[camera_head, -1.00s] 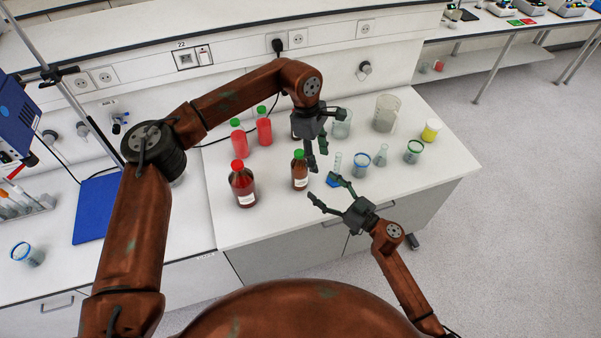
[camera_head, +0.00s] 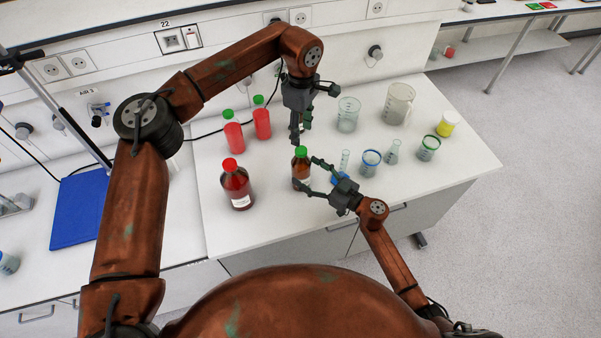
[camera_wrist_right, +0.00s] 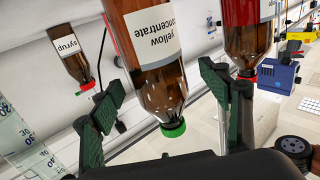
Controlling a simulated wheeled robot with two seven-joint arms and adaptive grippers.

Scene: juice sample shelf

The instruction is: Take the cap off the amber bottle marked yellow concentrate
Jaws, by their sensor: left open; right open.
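The amber bottle (camera_head: 301,172) stands upright on the white bench with its green cap (camera_head: 300,151) on. In the right wrist view the bottle (camera_wrist_right: 150,50) appears upside down, its label reading "yellow concentrate" and its green cap (camera_wrist_right: 173,129) at the bottom. My right gripper (camera_head: 307,173) is open, its fingers on either side of the bottle. The wrist view shows a clear gap to the right finger; contact at the left finger cannot be told. My left gripper (camera_head: 300,132) is open and empty, pointing down just above and behind the cap.
A dark red bottle with a red cap (camera_head: 237,186) stands to the left. Two red bottles with green caps (camera_head: 262,122) stand behind. Beakers (camera_head: 370,163), flasks and a yellow-filled jar (camera_head: 447,124) stand to the right. The front bench edge is clear.

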